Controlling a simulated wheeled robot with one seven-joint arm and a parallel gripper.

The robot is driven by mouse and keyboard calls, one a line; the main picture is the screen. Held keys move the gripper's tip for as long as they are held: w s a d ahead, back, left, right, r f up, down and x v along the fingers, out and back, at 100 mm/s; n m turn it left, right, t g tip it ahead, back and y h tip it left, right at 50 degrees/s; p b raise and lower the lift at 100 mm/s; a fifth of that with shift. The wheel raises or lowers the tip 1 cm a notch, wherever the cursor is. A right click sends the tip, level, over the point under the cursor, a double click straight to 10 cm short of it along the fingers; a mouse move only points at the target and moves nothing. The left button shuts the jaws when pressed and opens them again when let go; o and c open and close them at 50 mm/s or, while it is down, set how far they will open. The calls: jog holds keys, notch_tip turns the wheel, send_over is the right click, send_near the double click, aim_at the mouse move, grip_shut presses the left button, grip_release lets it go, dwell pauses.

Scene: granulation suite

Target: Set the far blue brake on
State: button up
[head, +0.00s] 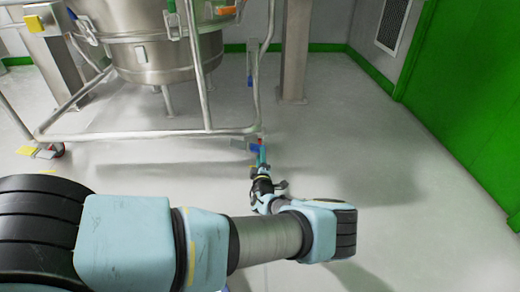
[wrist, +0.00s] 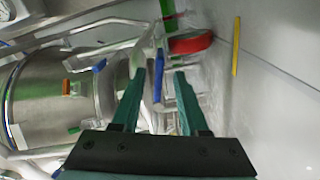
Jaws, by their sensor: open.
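A steel vessel (head: 160,50) stands in a tubular frame on casters. At the frame's near right corner, a small blue brake pedal (head: 253,147) shows just beside the fingertips of my gripper (head: 262,146). In the wrist view, my gripper (wrist: 160,72) is open and empty, its two teal fingers apart. A blue pedal (wrist: 158,76) lies in line with the gap, at or just beyond the fingertips; I cannot tell if it touches. A red caster wheel (wrist: 190,43) is just past it. Another upright blue piece (head: 250,80) shows farther back. Whether the pedal is up or down is unclear.
A yellow strip (wrist: 236,45) lies on the floor in the wrist view. A grey post (head: 294,50) stands behind the frame. The floor right of the gripper is clear up to the green wall (head: 460,90).

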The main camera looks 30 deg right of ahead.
jog(key=p+v, duration=0.2)
jog(key=v, duration=0.4)
jog(key=shift+s+a, duration=0.2)
jog(key=shift+s, duration=0.1)
